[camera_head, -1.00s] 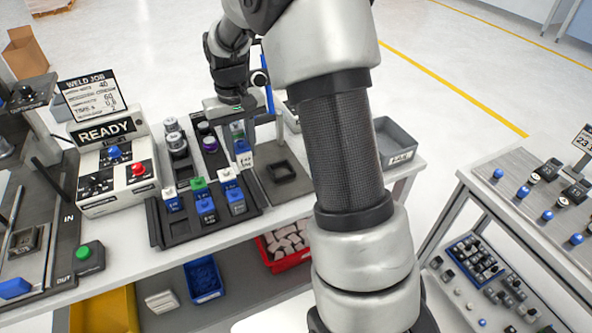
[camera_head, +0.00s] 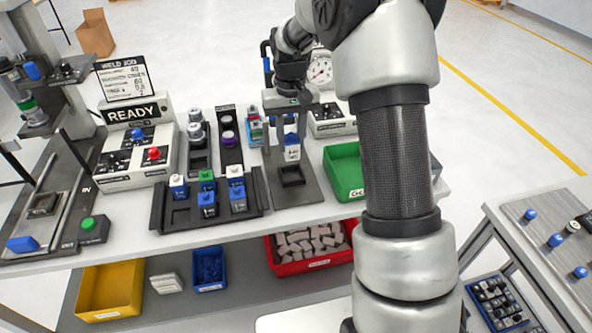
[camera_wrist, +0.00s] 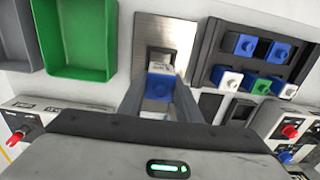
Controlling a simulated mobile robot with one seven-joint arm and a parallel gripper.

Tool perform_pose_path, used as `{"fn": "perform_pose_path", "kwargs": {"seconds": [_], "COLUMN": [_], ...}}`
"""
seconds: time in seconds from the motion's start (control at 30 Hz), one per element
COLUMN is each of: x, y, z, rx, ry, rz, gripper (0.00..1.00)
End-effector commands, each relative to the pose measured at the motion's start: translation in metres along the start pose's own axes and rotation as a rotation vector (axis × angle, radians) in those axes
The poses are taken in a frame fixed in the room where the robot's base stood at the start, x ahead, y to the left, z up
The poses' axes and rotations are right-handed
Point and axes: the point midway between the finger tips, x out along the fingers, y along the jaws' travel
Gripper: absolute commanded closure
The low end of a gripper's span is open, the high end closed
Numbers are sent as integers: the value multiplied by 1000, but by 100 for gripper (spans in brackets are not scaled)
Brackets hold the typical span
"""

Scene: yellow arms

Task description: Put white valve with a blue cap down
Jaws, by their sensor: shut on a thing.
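My gripper (camera_head: 291,140) is shut on the white valve with a blue cap (camera_head: 292,153). The valve hangs upright just above the dark square socket (camera_head: 291,175) of a flat fixture plate (camera_head: 309,192). In the wrist view the valve's blue cap (camera_wrist: 160,88) shows between my gripper's fingers (camera_wrist: 158,100), with its white body beyond it. The socket and the metal plate (camera_wrist: 178,32) lie right behind it there. I cannot tell whether the valve's bottom touches the socket.
A dark tray (camera_head: 163,215) with several white, blue and green valves stands left of the plate. A green bin (camera_head: 343,172) stands close on its right. A gauge box (camera_head: 330,118) is behind, and a READY control box (camera_head: 140,165) is further left.

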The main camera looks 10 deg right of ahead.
Motion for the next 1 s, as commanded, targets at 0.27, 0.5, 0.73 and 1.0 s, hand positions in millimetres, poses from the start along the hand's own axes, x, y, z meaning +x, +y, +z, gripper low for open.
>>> {"fn": "perform_pose_path", "kwargs": {"seconds": [0.27, 0.5, 0.73, 1.0], "x": [41, 69, 79, 83], "y": [0, 0, 0, 0], "z": [0, 1, 0, 0], "rx": [0, 0, 0, 0], "ry": [-1, -4, 0, 0], "rz": [0, 0, 0, 0], "gripper": [93, 93, 93, 64]}}
